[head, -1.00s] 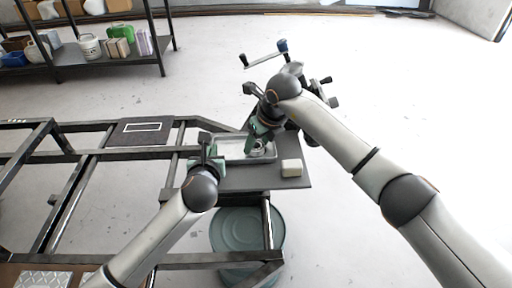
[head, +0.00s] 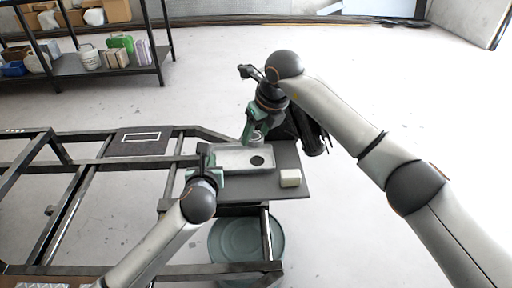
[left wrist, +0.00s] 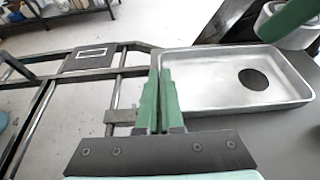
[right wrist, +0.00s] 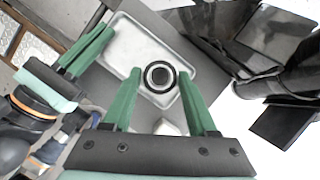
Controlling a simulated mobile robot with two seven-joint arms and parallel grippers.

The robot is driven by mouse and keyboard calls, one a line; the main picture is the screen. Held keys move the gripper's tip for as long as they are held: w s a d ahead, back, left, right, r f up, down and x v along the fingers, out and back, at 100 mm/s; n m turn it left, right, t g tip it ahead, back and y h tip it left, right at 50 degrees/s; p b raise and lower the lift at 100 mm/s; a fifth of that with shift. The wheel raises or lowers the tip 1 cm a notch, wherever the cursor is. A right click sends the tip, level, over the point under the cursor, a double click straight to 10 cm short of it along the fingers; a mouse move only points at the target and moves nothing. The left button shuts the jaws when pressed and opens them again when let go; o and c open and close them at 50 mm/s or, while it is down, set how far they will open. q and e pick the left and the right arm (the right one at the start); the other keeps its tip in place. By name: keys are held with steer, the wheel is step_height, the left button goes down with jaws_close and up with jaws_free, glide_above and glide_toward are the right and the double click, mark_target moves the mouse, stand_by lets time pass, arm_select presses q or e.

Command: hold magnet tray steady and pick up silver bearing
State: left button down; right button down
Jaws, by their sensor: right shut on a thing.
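The magnet tray (head: 228,158) is a shallow silver tray on the grey board, with a round dark patch (left wrist: 253,79) on its floor. My left gripper (head: 205,161) is at the tray's left edge. In the left wrist view its green fingers (left wrist: 160,95) are close together on the tray's left rim. My right gripper (right wrist: 160,92) is shut on the silver bearing (right wrist: 160,76), a ring with a dark centre between the fingertips. In the head view the bearing (head: 257,137) is above the tray's far side. Part of it shows in the left wrist view (left wrist: 268,20).
A cream block (head: 290,178) lies on the grey board (head: 288,155), right of the tray. A dark object (head: 311,140) is beyond the board's right edge. A metal frame (head: 85,180) spans the left, with a drum (head: 243,238) below. A shelf (head: 105,68) stands far left.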

mark_target(256, 137)
steer(key=shift+r, duration=1.75)
arm_select(q)
steer(key=c, duration=1)
jaws_free()
steer(key=shift+s, duration=0.1)
